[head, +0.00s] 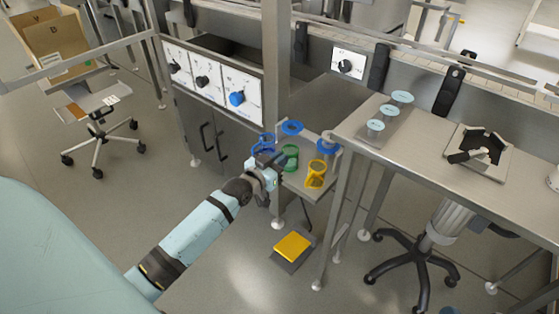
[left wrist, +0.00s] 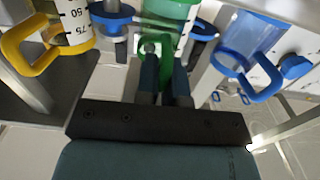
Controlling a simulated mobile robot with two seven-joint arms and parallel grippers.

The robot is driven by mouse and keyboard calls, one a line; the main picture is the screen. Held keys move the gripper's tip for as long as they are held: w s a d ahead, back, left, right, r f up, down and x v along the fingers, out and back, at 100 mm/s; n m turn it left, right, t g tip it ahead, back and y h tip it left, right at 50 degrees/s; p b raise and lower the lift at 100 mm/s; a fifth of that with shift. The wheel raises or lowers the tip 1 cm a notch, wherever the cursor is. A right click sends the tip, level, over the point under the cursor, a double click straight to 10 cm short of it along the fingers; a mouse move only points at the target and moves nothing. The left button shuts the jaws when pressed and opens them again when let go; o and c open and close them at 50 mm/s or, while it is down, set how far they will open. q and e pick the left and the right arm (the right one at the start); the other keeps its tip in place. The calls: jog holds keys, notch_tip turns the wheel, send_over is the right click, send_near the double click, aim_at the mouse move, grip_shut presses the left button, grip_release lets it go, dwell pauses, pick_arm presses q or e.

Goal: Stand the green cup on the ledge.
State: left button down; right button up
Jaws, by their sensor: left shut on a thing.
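The green cup (head: 290,155) is at the small metal shelf (head: 318,192), between a blue cup (head: 264,142) and a yellow cup (head: 315,175). My left gripper (head: 278,161) reaches it from the left and is shut on its handle. In the left wrist view the green cup (left wrist: 172,12) is at top centre, with its handle between my fingers (left wrist: 167,78). I cannot tell whether its base touches the shelf. I cannot tell for sure which surface is the ledge. My right gripper is not in view.
Blue ring-shaped parts (head: 292,128) stand close behind the green cup. A larger metal table (head: 430,150) stands right of the shelf, with pale blue discs (head: 376,125) on a plate. A knob panel (head: 211,79) is at the back. A yellow pedal (head: 292,246) lies on the floor.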

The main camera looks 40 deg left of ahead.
pick_arm(q)
jog(key=shift+f, duration=0.15)
jog(key=c, duration=1.2)
grip_release()
jog(key=shift+c, duration=0.2)
